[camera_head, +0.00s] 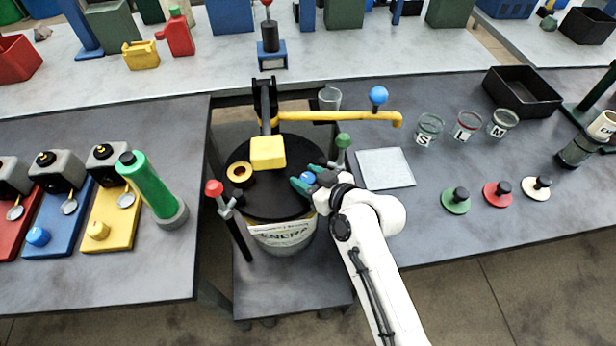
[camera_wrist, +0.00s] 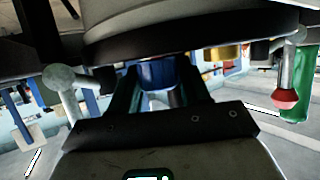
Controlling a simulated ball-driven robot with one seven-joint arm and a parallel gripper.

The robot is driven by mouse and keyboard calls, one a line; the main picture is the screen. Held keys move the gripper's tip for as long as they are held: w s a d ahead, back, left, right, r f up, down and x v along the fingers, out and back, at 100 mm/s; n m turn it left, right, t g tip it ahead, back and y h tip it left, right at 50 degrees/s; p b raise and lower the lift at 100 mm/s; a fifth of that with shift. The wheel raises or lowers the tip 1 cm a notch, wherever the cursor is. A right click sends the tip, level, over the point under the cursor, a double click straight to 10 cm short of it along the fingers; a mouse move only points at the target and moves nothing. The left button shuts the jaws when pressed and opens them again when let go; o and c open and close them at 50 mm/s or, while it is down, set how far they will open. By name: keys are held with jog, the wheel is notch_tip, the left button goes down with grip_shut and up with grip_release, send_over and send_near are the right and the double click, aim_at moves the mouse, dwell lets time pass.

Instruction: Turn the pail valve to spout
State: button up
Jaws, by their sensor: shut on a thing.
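The pail (camera_head: 283,237) stands on a low shelf between the tables, under a round black lid (camera_head: 262,205). A yellow block (camera_head: 268,152) sits on the lid, and a yellow spout pipe (camera_head: 340,116) runs right from it to a downturned end. My gripper (camera_head: 303,182) is at the lid's right edge, its green fingers shut on a small blue knob (camera_head: 309,177), which looks like the pail valve. In the wrist view the blue knob (camera_wrist: 157,75) shows between the fingers, just below the lid's dark rim. The fingers and my arm hide most of the valve and its setting.
A red-knobbed clamp (camera_head: 214,188) and a green-knobbed clamp (camera_head: 343,141) flank the lid. A blue ball (camera_head: 378,95) stands on the spout pipe. A white pad (camera_head: 385,168), lettered glasses (camera_head: 468,124) and coloured lids (camera_head: 497,195) are on the right table.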

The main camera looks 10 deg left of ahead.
jog(key=shift+c, duration=1.1)
